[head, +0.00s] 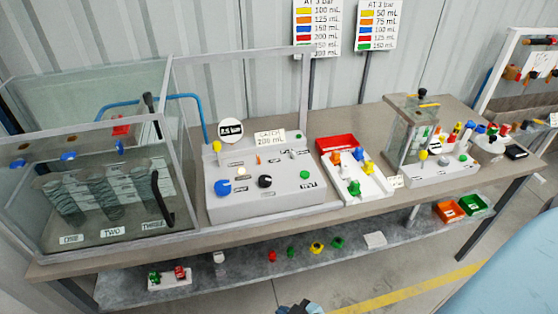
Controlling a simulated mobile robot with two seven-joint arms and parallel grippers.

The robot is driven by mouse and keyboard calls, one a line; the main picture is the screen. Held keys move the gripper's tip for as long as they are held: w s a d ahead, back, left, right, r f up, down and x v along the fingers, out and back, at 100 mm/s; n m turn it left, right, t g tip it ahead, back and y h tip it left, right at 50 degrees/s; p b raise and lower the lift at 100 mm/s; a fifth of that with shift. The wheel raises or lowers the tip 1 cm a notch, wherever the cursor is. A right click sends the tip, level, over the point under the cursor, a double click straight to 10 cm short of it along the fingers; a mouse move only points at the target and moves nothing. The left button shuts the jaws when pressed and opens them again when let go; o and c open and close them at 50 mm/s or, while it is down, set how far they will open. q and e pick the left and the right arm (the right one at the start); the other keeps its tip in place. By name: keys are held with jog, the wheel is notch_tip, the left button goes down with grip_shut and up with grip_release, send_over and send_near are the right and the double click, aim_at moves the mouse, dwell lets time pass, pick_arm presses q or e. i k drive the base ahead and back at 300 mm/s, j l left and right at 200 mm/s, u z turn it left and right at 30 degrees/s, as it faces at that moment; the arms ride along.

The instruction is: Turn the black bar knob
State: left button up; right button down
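The black bar knob (265,181) sits on the sloped front of the light grey control box (300,201), in the middle of the bench. Neither of my grippers can be made out. A small dark and blue part shows at the bottom edge, cut off by the frame, and I cannot tell what it is.
A glass-walled tank (86,247) with three coiled cylinders stands left of the box. A white tray (366,187) of coloured parts and a smaller clear-walled unit (410,132) stand right. The lower shelf (215,273) holds small coloured parts. Open floor lies in front.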

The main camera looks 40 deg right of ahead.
aim_at(264, 180)
jog(key=z, duration=0.9)
